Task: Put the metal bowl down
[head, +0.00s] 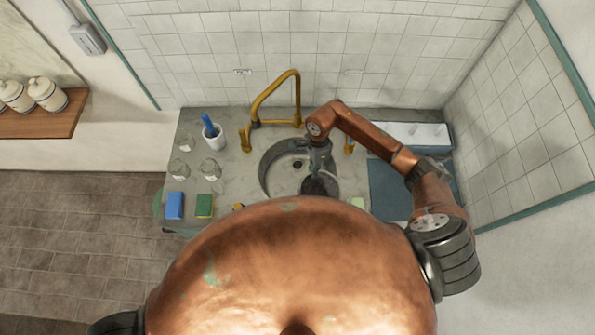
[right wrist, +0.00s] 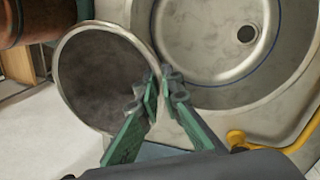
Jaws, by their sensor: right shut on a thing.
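The metal bowl (head: 321,185) is dark grey and round. In the head view it is at the front right part of the round sink basin (head: 284,180), partly hidden by my copper body. My right gripper (head: 319,160) is above it. In the right wrist view, the green fingers of the right gripper (right wrist: 161,88) are shut on the rim of the bowl (right wrist: 98,72), which looks empty. The sink (right wrist: 205,50) with its drain lies beside the bowl there. Whether the bowl touches the sink or counter is unclear. My left gripper is not in view.
A brass faucet (head: 275,97) stands behind the sink. A blue sponge (head: 175,205), a green sponge (head: 205,206), glasses (head: 210,168) and a white cup with a blue brush (head: 213,137) occupy the left counter. A blue mat (head: 385,190) lies right of the sink.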

